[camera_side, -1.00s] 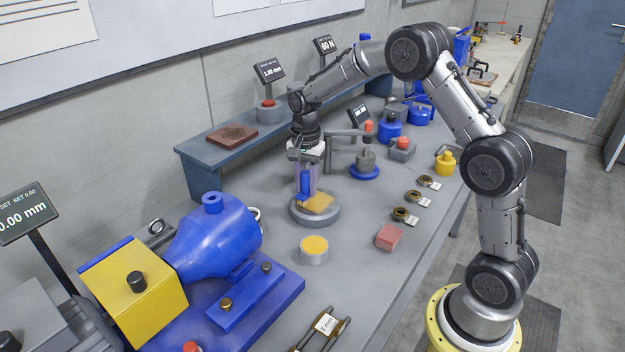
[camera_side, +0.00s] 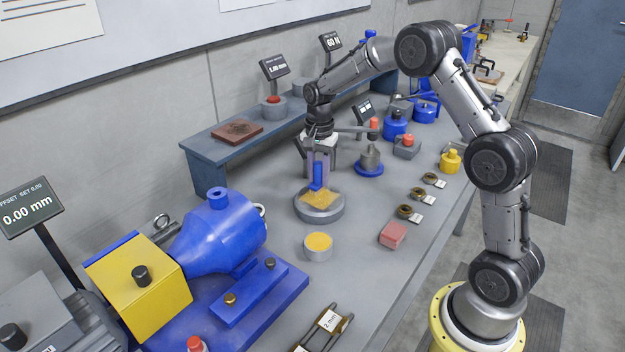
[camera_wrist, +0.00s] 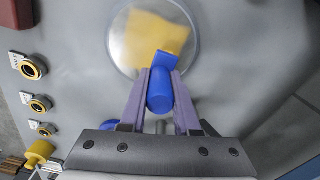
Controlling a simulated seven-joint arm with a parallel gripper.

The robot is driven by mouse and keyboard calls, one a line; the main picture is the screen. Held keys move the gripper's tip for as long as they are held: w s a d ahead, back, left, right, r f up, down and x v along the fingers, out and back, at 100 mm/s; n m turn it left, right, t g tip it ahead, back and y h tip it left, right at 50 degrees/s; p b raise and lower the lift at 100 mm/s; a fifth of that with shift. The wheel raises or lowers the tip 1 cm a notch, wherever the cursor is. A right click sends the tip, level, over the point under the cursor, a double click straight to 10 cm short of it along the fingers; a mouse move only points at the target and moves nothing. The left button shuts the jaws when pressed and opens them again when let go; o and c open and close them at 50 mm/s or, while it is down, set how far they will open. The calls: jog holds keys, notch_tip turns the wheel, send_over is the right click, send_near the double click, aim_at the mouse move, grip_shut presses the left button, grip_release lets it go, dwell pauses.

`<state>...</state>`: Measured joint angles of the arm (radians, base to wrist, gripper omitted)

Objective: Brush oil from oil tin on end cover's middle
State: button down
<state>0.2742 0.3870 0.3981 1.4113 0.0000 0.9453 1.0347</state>
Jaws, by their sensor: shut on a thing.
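My gripper (camera_side: 318,172) is shut on a blue brush (camera_side: 318,174), upright over the end cover. The end cover (camera_side: 322,215) is a round grey disc lying flat on the bench. A yellow, roughly square patch (camera_side: 321,200) covers its middle. In the wrist view, the blue brush (camera_wrist: 160,90) is between my fingers (camera_wrist: 160,85), its head at the lower edge of the yellow patch (camera_wrist: 152,35) on the cover (camera_wrist: 118,50). I cannot tell whether the bristles touch it. The oil tin (camera_side: 318,247), a small round grey tin with yellow contents, stands in front of the cover.
A blue pump-like unit with a yellow block (camera_side: 138,290) fills the front left. A red block (camera_side: 392,235) and several ring parts (camera_side: 409,212) lie to the right. A grey weight on a blue base (camera_side: 369,160) stands behind the cover. A raised shelf (camera_side: 212,152) runs along the wall.

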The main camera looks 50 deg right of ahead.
jog(key=shift+d, duration=0.85)
jog(key=shift+d+r, duration=0.1)
jog(key=shift+d, duration=0.15)
notch_tip(320, 180, up, 8)
jog(key=shift+a, duration=0.1)
